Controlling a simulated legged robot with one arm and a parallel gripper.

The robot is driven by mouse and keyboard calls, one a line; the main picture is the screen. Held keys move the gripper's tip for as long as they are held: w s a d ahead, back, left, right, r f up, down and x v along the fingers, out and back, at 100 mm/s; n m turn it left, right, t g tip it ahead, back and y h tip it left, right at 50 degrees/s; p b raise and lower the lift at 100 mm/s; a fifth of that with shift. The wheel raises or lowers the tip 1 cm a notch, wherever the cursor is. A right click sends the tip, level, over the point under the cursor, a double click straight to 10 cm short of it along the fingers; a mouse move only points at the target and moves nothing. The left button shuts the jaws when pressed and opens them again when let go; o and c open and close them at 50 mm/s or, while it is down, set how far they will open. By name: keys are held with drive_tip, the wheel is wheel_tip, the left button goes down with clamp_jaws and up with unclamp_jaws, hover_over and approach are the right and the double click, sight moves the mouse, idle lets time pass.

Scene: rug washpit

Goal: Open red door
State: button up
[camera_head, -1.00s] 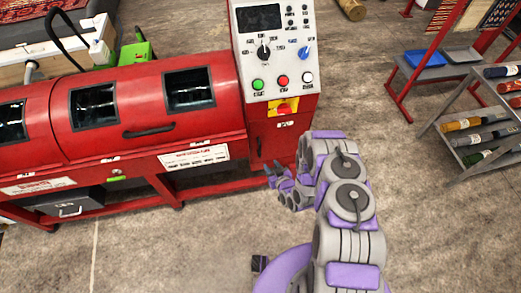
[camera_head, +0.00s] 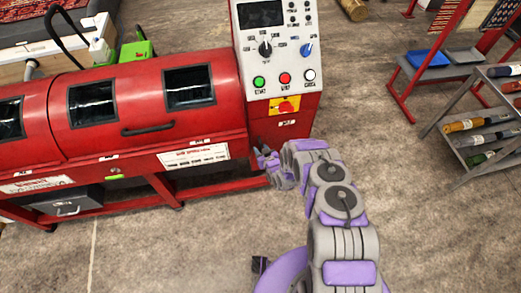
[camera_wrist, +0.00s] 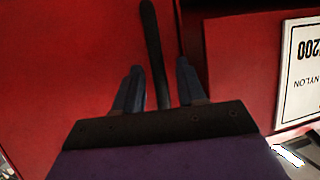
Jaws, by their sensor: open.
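The red door (camera_head: 292,130) is on the cabinet below the control panel, and its lower part is hidden behind my arm. It appears closed. In the wrist view, the red door (camera_wrist: 75,60) fills the left side, with a dark edge gap right of its slim black handle (camera_wrist: 150,25). My gripper (camera_head: 263,155) is at the door's lower left in the head view. In the wrist view my gripper (camera_wrist: 158,82) is open, with one finger on each side of the handle. Contact with the handle cannot be told.
The long red machine (camera_head: 215,120) with windows and a horizontal black handle (camera_head: 148,128) stands directly left. The control panel (camera_head: 285,60) rises above the door. A rack with rolls (camera_head: 475,140) stands at the right. The concrete floor between is clear.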

drive_tip(key=shift+w+a+f, duration=0.1)
drive_tip(key=shift+w+a, duration=0.05)
drive_tip(key=shift+w, duration=0.1)
clamp_jaws()
idle(0.3)
